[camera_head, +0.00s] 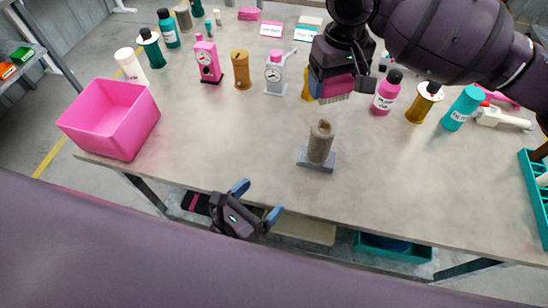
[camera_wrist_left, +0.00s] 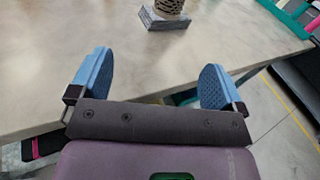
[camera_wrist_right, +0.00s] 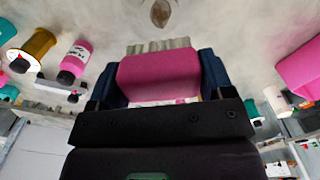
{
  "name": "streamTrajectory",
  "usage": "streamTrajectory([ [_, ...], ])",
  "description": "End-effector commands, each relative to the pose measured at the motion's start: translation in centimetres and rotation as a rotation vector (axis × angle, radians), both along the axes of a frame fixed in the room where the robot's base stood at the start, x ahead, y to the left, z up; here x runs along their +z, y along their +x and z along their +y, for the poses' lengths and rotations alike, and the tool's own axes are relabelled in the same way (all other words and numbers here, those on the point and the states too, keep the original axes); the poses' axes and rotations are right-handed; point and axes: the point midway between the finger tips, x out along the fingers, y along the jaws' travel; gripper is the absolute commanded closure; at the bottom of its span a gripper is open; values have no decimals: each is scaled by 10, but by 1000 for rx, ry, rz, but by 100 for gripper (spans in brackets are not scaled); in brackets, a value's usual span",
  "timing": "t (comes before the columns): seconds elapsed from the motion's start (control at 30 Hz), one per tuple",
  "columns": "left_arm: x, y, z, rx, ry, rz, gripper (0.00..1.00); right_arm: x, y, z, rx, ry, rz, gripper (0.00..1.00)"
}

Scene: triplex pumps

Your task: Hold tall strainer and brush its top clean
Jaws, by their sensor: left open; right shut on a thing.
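The tall strainer (camera_head: 320,142) is a tan mesh cylinder standing upright on a grey square base (camera_head: 316,160) near the table's front edge. Its lower part and base show at the top of the left wrist view (camera_wrist_left: 168,8). A pink brush (camera_wrist_right: 160,75) with pale bristles is between the fingers of my right gripper (camera_head: 333,88), which is shut on it. In the head view the brush is above and behind the strainer, bristles down, apart from it. My left gripper (camera_head: 258,202) is open and empty at the table's front edge, left of and nearer than the strainer.
A pink bin (camera_head: 112,118) stands at the left table edge. Several bottles and small pumps line the back, including a pink bottle (camera_head: 386,92) and a teal bottle (camera_head: 462,108) at right. A teal crate (camera_head: 530,185) is at far right. The table around the strainer is clear.

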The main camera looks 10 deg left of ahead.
Motion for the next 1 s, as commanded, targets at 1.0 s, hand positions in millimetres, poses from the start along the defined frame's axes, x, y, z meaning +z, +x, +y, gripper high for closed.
streamTrajectory([
  [1.0,10,110,-14,-493,-18,-112,5,0,0,0,0,0,0,45],
])
